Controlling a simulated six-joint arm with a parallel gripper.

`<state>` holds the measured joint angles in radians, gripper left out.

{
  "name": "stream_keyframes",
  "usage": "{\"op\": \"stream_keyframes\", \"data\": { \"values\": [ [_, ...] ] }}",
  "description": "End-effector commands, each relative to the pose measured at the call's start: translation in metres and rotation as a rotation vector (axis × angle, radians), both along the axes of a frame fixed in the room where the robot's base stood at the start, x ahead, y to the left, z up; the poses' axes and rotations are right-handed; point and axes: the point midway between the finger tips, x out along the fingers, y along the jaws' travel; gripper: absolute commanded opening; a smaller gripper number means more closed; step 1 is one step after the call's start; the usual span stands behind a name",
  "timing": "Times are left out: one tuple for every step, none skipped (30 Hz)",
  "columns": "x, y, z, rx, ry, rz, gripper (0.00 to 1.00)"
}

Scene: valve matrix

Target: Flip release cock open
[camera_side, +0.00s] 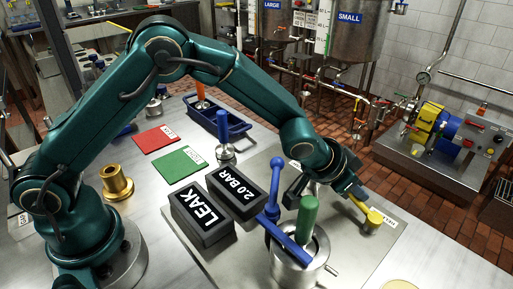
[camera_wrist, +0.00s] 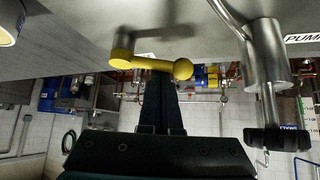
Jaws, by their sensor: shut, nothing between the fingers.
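A yellow lever with a round knob (camera_side: 365,208) sits on a short metal post at the right of the steel plate. A white label beside it is too small to read; I take the lever to be the release cock. In the wrist view the yellow lever (camera_wrist: 150,65) lies crosswise, its knob to the right. My gripper (camera_side: 352,188) is shut and empty, close to the knob end. In the wrist view its fingers (camera_wrist: 166,80) reach up to the lever near the knob; I cannot tell whether they touch.
A steel vessel (camera_side: 290,268) with a green handle (camera_side: 307,218) and a blue lever (camera_side: 287,243) stands left of the yellow lever. The plate's front right is mostly clear.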

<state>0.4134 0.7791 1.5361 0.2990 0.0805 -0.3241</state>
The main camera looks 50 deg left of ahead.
Motion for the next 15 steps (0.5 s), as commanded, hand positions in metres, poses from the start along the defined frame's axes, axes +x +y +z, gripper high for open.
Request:
{"op": "stream_keyframes", "data": {
  "values": [
    [-0.0007, 0.0002, -0.0005, 0.001, 0.002, 0.000, 0.00],
    [-0.0007, 0.0002, -0.0007, 0.001, 0.002, 0.000, 0.00],
    [-0.0007, 0.0003, -0.0007, 0.001, 0.003, 0.000, 0.00],
    [-0.0006, 0.0002, -0.0008, 0.001, 0.003, 0.000, 0.00],
    [-0.0007, 0.0003, -0.0008, 0.001, 0.003, 0.000, 0.00],
    [-0.0007, 0.0003, -0.0008, 0.001, 0.003, 0.000, 0.00],
    [-0.0007, 0.0004, -0.0010, 0.001, 0.003, 0.000, 0.00],
    [-0.0006, 0.0003, -0.0009, 0.002, 0.003, 0.001, 0.00],
    [-0.0005, 0.0003, -0.0010, 0.002, 0.003, 0.001, 0.00],
    [-0.0002, 0.0003, -0.0009, 0.002, 0.003, 0.001, 0.00],
    [0.0004, 0.0002, -0.0009, 0.002, 0.003, 0.001, 0.00],
    [0.0016, 0.0000, -0.0008, 0.001, 0.003, 0.001, 0.00],
    [0.0028, -0.0003, -0.0005, 0.002, 0.002, 0.002, 0.00],
    [0.0045, -0.0006, 0.0000, 0.001, 0.002, 0.002, 0.00],
    [0.0070, -0.0011, 0.0005, 0.002, 0.002, 0.004, 0.00]
  ]
}}
